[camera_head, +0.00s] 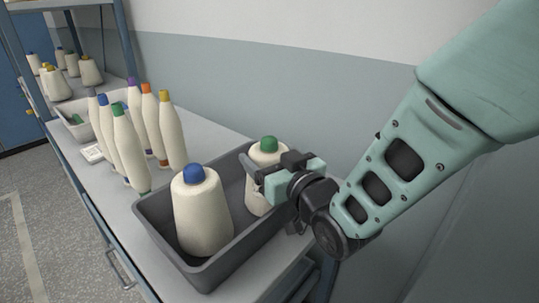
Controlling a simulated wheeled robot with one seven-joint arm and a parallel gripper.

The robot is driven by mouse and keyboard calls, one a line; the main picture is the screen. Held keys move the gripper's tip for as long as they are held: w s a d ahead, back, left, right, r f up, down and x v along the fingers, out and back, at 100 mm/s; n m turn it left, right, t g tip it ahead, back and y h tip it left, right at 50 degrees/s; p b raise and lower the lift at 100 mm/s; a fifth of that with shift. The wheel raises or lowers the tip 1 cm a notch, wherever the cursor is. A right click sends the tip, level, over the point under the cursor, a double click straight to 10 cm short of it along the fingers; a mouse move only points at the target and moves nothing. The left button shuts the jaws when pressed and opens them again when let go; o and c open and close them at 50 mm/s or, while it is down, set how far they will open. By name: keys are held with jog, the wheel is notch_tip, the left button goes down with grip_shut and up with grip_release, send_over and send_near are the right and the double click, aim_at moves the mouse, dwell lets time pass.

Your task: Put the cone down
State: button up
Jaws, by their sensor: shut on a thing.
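A cream cone with a green tip (262,153) is in the right part of the grey tray (167,236). My gripper (257,172) reaches in from the right and is shut on this green-tipped cone near its upper part. The cone looks upright. A larger cream cone with a blue tip (202,215) stands upright in the left front part of the tray, apart from my gripper.
Several slim bobbins with coloured tips (170,130) stand on the grey bench (205,133) behind the tray. A light bin (75,123) and more cones (90,70) are farther back. The wall runs along the right side.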

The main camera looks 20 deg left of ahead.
jog(key=o, duration=1.6)
jog(key=shift+s, duration=0.1)
jog(key=s+d+f+g+h, duration=0.2)
jog(key=s+d+g+h, duration=0.2)
jog(key=s+d, duration=0.3)
jog(key=s+d+f+m+g+h+b, duration=0.1)
jog(key=s+d+f+g+h, duration=0.1)
jog(key=s+d, duration=0.5)
jog(key=s+d+f+m+g+h+b, duration=0.1)
jog(key=s+d+g+h, duration=0.4)
jog(key=d, duration=1.1)
jog(key=shift+s+d+f+g+h, duration=0.1)
jog(key=shift+s+f+h, duration=0.2)
jog(key=shift+s, duration=0.2)
jog(key=shift+s+f+g+h, duration=0.1)
jog(key=shift+s+f+h, duration=0.05)
jog(key=shift+s+h, duration=0.35)
jog(key=shift+s+d+f+g+h, duration=0.1)
jog(key=shift+s+f+h, duration=0.2)
jog(key=shift+s, duration=0.25)
